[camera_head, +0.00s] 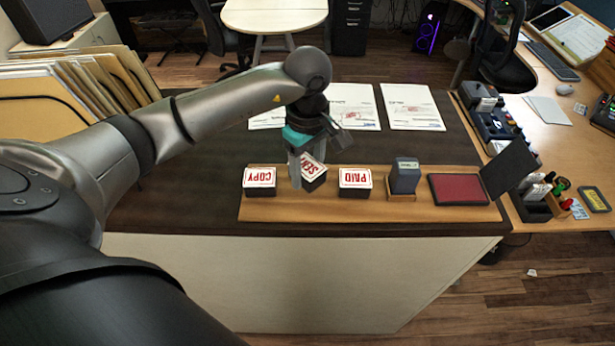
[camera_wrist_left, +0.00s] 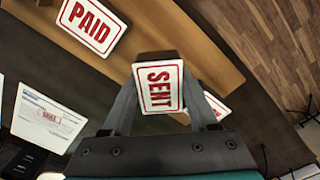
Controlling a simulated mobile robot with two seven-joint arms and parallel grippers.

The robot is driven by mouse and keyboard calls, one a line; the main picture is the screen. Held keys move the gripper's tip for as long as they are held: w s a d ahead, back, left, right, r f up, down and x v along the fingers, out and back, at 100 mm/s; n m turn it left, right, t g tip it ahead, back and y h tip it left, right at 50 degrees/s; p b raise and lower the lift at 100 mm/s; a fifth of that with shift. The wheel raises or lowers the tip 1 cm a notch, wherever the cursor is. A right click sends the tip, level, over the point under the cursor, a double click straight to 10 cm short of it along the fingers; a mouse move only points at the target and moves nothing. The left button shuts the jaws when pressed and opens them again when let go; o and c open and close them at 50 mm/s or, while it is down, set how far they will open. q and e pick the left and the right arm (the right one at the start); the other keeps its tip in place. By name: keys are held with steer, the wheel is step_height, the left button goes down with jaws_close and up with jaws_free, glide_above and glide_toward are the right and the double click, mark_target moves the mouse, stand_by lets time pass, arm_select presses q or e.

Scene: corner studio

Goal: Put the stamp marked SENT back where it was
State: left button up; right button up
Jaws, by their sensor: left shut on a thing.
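The stamp marked SENT (camera_head: 315,174) is dark with a white, red-lettered label on top, between the COPY stamp (camera_head: 260,178) and the PAID stamp (camera_head: 355,178). It sits turned compared with those two. My left gripper (camera_head: 304,176) points down and is shut on it; in the left wrist view the fingers lie on both sides of the SENT stamp (camera_wrist_left: 158,87). The stamp is over the wooden board (camera_head: 285,208); I cannot tell whether its base touches the board. My right gripper is not in view.
On the same board stand a grey-blue block (camera_head: 405,177) and a red ink pad (camera_head: 458,188) with an open dark lid. Printed sheets (camera_head: 410,107) lie behind. Folders (camera_head: 70,85) stand at left. A side desk (camera_head: 555,140) with stationery is at right.

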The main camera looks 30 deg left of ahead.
mark_target(307, 180)
arm_select(q)
step_height(307, 180, down, 3)
steer(key=shift+f, duration=0.1)
steer(key=shift+f, duration=0.2)
steer(key=o, duration=1.4)
steer(key=shift+r, duration=0.1)
steer(key=shift+r, duration=0.1)
steer(key=shift+r, duration=0.3)
step_height(307, 180, up, 12)
steer(key=shift+f+b, duration=0.25)
steer(key=shift+b, duration=0.45)
